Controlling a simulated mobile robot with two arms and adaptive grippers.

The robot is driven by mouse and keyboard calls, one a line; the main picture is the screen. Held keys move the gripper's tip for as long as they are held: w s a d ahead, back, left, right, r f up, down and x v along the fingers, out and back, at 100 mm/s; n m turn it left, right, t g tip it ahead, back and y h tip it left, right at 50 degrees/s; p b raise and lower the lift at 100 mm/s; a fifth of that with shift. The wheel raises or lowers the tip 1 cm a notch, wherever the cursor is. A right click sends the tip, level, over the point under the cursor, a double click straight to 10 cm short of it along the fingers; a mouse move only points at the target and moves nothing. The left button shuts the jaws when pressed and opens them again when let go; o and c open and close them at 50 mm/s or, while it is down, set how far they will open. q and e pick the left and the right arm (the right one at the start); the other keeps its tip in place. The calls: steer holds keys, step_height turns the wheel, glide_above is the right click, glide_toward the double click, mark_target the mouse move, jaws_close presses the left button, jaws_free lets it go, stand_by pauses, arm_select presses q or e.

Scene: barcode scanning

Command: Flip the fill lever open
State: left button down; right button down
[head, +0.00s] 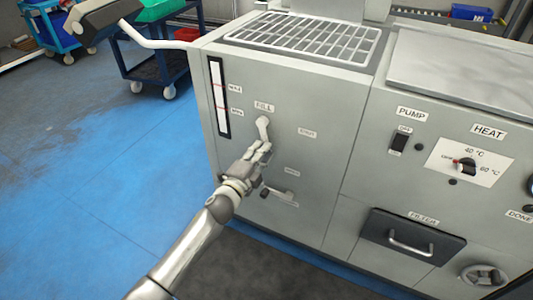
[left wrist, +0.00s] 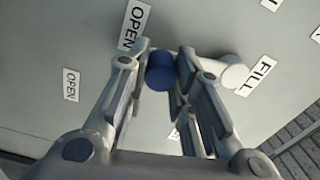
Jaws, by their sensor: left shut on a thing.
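The fill lever (head: 263,130) is on the grey machine front, just below the FILL label (head: 264,107). In the head view it hangs down from its pivot into my left gripper (head: 258,152), which hides its lower end. In the left wrist view, the lever's blue grip (left wrist: 160,72) lies between the fingertips of my left gripper (left wrist: 161,66), which is shut on it. The lever's pale pivot (left wrist: 234,74) is beside the FILL label. An OPEN label (left wrist: 133,24) is close to the blue grip. My right gripper is not in view.
A second lever (head: 280,196) sits lower on the panel, below my gripper. A level gauge (head: 219,97) is left of the fill lever. The filter drawer (head: 412,238) and heat dial (head: 467,166) are to the right. Blue floor (head: 80,190) is clear at left.

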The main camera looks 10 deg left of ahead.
arm_select(q)
steer(key=shift+w+a+m, duration=0.2)
steer(key=shift+a+m, duration=0.55)
steer(key=shift+m, duration=0.15)
steer(key=c, duration=1.3)
jaws_free()
steer(key=shift+f, duration=0.1)
steer(key=shift+o, duration=0.2)
steer(key=v, duration=1.2)
